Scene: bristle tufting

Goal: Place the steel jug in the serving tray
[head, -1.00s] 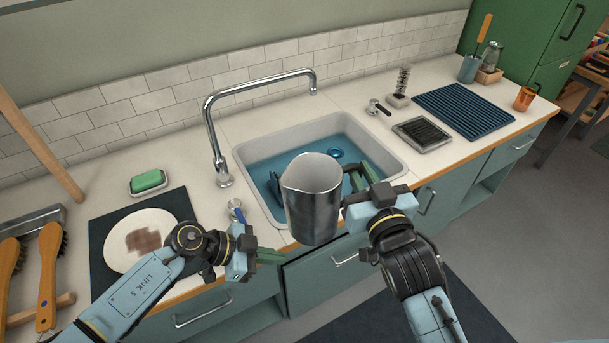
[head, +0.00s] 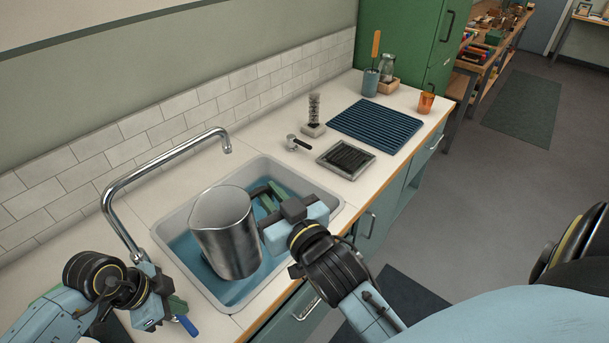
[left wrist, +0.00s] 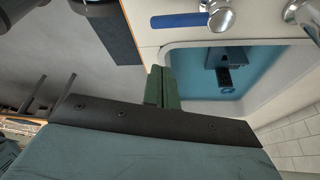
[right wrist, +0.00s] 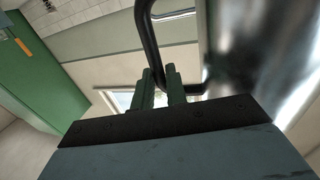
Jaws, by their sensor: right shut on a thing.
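The steel jug (head: 226,235) is upright above the sink (head: 325,212), its open mouth up. My right gripper (head: 268,196) is shut on the jug's dark handle, which shows between its green fingers in the right wrist view (right wrist: 160,88); the jug's shiny wall (right wrist: 245,50) fills the right side there. My left gripper (head: 180,304) is at the sink's near left corner, empty. Its green fingers are together in the left wrist view (left wrist: 162,88). I cannot identify a serving tray for certain; a small metal tray with a black grille (head: 346,158) lies on the counter right of the sink.
A chrome faucet (head: 165,170) arches over the sink's left side. A blue ribbed mat (head: 376,127), a spring-like upright piece (head: 313,112), a metal-and-black tool (head: 298,143) and an orange cup (head: 426,102) stand or lie farther right. A blue-handled metal fitting (left wrist: 190,20) is near my left gripper.

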